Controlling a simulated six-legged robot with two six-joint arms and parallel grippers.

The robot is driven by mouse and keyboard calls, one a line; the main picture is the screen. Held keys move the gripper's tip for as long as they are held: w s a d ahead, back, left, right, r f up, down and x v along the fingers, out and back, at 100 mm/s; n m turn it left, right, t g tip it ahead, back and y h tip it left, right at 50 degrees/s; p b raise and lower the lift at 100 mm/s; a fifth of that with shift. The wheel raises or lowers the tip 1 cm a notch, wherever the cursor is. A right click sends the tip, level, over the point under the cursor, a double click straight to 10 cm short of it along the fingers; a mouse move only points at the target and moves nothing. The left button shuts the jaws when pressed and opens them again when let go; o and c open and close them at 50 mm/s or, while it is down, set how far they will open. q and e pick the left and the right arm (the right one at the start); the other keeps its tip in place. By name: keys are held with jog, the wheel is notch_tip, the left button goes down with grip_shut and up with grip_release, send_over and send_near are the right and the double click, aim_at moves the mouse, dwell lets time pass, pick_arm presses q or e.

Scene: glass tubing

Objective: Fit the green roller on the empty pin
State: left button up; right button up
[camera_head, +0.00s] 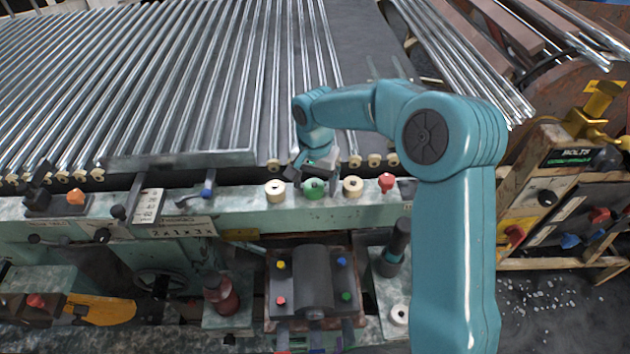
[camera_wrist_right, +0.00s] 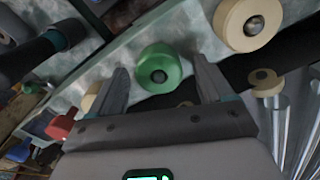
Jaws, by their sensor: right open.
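The green roller (camera_head: 313,189) sits on the pale green rail of the machine, in a row between two cream rollers. In the right wrist view the green roller (camera_wrist_right: 159,68) faces me, with a dark round pin end showing at its centre, as on the cream roller beside it. My right gripper (camera_head: 312,170) is open just above and behind the green roller. In the right wrist view its fingers (camera_wrist_right: 160,66) stand on either side of the roller, apart from it as far as I can tell. No bare pin shows clearly. My left gripper is not in view.
Cream rollers (camera_head: 275,191) and (camera_head: 352,186) flank the green one closely. A red knob (camera_head: 386,182) stands to the right and a blue-tipped lever (camera_head: 207,189) to the left. Glass tubes (camera_head: 190,80) fill the bed behind.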

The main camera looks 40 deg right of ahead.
notch_tip(320, 180, up, 16)
jog(key=shift+r+p, duration=0.15)
jog(key=shift+p, duration=0.15)
jog(key=shift+r, duration=0.1)
dwell(0.5)
